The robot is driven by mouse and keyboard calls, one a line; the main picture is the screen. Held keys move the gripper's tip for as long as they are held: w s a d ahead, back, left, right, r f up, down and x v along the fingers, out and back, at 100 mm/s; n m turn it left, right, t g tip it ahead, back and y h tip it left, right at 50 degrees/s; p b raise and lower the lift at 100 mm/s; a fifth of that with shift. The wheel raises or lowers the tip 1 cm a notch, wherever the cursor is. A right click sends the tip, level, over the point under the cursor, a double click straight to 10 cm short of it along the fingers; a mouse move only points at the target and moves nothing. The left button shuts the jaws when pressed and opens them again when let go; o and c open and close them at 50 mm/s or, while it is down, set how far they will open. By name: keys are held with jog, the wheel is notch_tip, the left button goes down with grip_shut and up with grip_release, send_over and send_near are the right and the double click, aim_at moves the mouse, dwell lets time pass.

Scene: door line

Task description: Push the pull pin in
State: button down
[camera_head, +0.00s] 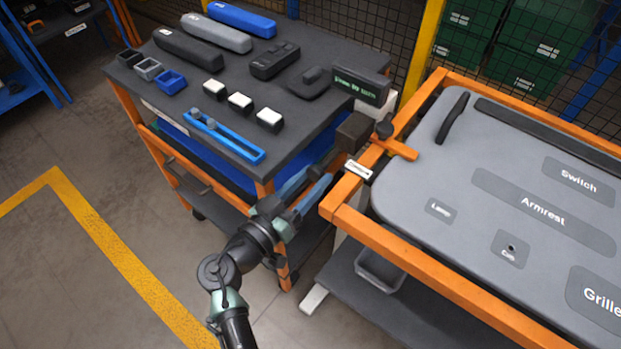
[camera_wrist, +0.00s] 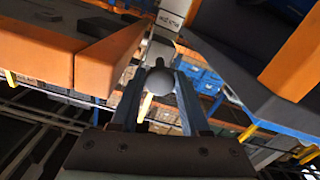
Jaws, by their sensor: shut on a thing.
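The fingers are closed against the knob's sides. In the head view my gripper (camera_head: 326,176) is at the near left corner of the orange frame (camera_head: 345,195), beside a small white label (camera_head: 357,170). There the knob is hidden, and I cannot make out how far the pin sits in its seat.
A grey door panel (camera_head: 430,180) lies in the orange frame. An orange clamp with a dark knob (camera_head: 383,130) sits near the corner. A dark-topped cart (camera_head: 215,115) with parts and a small display (camera_head: 358,88) stands to the left. A grey bin (camera_head: 380,270) is below the frame.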

aim_at(327, 162)
jog(key=b+x, duration=0.2)
jog(key=shift+w+d+f+b, duration=0.15)
jog(key=shift+w+f+b, duration=0.1)
jog(key=shift+b, duration=0.1)
jog(key=shift+w+d+r, duration=0.15)
jog(key=shift+w, duration=0.15)
jog(key=shift+r, duration=0.25)
jog(key=c, duration=0.7)
grip_release()
jog(key=shift+d, duration=0.1)
jog(key=shift+o, duration=0.2)
jog(key=shift+w+f, duration=0.1)
jog(key=shift+f, duration=0.05)
